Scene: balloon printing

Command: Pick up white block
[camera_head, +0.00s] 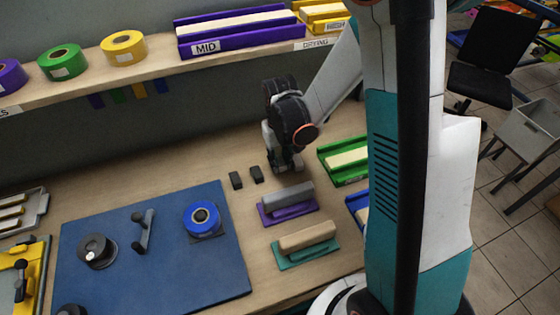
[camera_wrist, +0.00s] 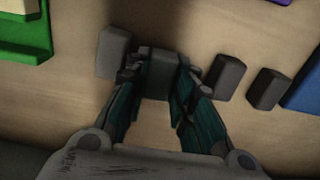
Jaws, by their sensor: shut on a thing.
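My gripper (camera_wrist: 158,78) points down at the wooden table, with its teal-lined fingers shut on a small block (camera_wrist: 160,70). The held block looks grey in the shadow, so I cannot tell whether it is white. A similar, slightly lighter grey block (camera_wrist: 114,52) is just left of the fingers in the wrist view. In the head view my gripper (camera_head: 288,164) is low over the table behind the purple-based stamp, and its fingertips and the held block are hidden or too small to make out.
Two dark blocks, one (camera_head: 236,180) beside the other (camera_head: 256,174), lie left of my gripper. A purple-based stamp (camera_head: 287,204) and a teal-based one (camera_head: 306,244) lie in front. A green tray (camera_head: 340,162) is at right, a blue mat (camera_head: 150,265) at left. A shelf (camera_head: 160,65) runs behind.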

